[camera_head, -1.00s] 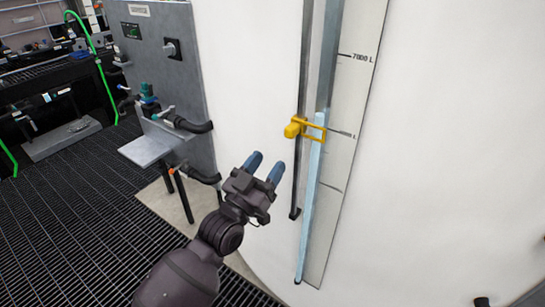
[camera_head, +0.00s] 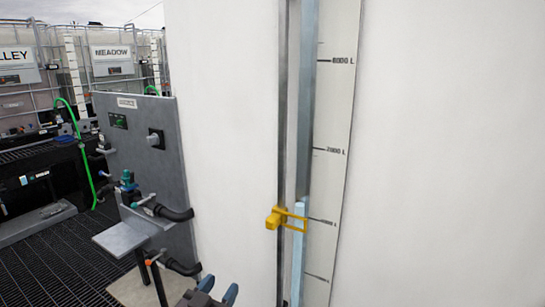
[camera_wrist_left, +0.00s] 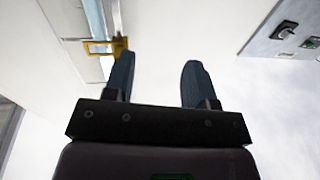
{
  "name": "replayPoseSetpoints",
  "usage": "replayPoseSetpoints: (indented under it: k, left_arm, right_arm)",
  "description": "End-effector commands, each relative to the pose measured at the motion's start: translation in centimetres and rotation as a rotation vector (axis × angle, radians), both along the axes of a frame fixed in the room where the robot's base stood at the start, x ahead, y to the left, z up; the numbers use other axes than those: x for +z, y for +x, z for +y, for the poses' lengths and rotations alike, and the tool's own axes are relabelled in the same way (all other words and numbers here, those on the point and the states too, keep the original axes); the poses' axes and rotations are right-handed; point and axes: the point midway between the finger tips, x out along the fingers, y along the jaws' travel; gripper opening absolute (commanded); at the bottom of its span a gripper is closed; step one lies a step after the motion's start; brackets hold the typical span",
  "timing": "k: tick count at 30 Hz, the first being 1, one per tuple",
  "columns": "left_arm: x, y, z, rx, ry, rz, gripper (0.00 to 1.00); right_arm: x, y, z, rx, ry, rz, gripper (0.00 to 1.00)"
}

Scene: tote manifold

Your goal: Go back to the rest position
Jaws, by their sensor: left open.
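My right gripper is in neither view.
The large white tank (camera_head: 440,160) fills the right side, with a marked scale (camera_head: 333,120). A grey control panel (camera_head: 150,140) with valves and a shelf (camera_head: 120,238) stands left. Dark grating (camera_head: 60,270) covers the floor. Labelled caged totes (camera_head: 110,60) stand behind.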

Motion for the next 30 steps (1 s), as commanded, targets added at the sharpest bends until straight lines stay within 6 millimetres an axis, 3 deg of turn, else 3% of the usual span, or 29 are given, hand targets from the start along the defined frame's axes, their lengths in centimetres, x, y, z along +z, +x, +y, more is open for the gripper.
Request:
replayPoseSetpoints:
  k: [5,8,15,18,22,30]
  left_arm:
    - [-6.0,-3.5,4.9,0.113,0.056,0.158,0.51]
    - [-9.7,-6.5,8.0,0.183,0.091,0.259,0.51]
    - [-16.8,-15.3,14.0,0.315,0.152,0.463,0.51]
    - [-18.8,-18.5,15.4,0.345,0.16,0.524,0.51]
    - [-20.4,-21.2,16.0,0.362,0.165,0.578,0.51]
    - [-20.9,-22.2,16.2,0.365,0.166,0.598,0.51]
  right_arm:
    - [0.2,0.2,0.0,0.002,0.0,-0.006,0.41]
    - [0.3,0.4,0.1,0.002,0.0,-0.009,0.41]
    - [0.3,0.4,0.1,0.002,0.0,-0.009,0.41]
    - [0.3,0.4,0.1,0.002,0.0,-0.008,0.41]
    - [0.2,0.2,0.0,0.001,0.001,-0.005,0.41]
    - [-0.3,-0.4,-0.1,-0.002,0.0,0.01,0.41]
